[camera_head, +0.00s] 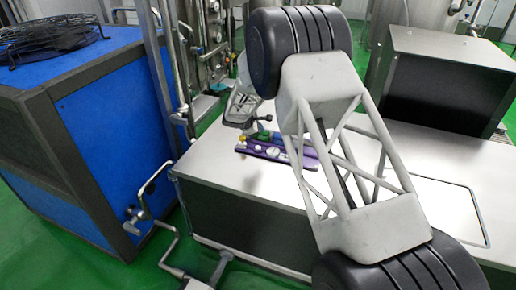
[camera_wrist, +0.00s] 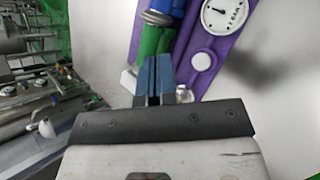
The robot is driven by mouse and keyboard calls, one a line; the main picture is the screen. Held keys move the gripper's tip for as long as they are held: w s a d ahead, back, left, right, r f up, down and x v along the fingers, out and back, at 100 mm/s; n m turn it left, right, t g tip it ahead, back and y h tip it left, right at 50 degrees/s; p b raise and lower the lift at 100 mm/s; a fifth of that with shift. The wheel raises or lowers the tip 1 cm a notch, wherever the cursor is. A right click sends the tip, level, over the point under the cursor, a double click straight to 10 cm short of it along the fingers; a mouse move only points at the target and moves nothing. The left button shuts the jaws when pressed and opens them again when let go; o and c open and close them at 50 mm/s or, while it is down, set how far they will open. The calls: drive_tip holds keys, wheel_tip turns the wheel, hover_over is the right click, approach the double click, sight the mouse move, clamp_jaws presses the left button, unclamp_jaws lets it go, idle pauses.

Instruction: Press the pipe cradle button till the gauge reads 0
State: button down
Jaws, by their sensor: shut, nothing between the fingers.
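A purple pipe cradle (camera_head: 256,149) lies on the steel table, partly hidden behind my arm. It also shows in the wrist view (camera_wrist: 184,72). A round white gauge (camera_wrist: 222,14) with a dark needle is on it, cut by the top edge; its reading is too small to tell. A round white button (camera_wrist: 203,62) sits below the gauge. A green and blue pipe-like part (camera_wrist: 152,40) with a metal collar lies left of the gauge. My gripper (camera_wrist: 153,60) is shut and empty, over the cradle's left side, left of the button. Contact with the cradle cannot be told.
The steel table (camera_head: 225,190) is clear around the cradle. A metal box (camera_head: 445,80) stands at its back right. A blue cabinet (camera_head: 115,115) with a black wire rack (camera_head: 50,38) stands left. Pipes and valves (camera_head: 208,50) rise behind the table.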

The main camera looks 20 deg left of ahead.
sight(258, 148)
drive_tip(key=shift+f, duration=3.65)
drive_tip(key=shift+f, duration=0.9)
idle(0.5)
drive_tip(key=shift+r, duration=0.8)
drive_tip(key=shift+r, duration=0.2)
drive_tip(key=shift+r, duration=2.4)
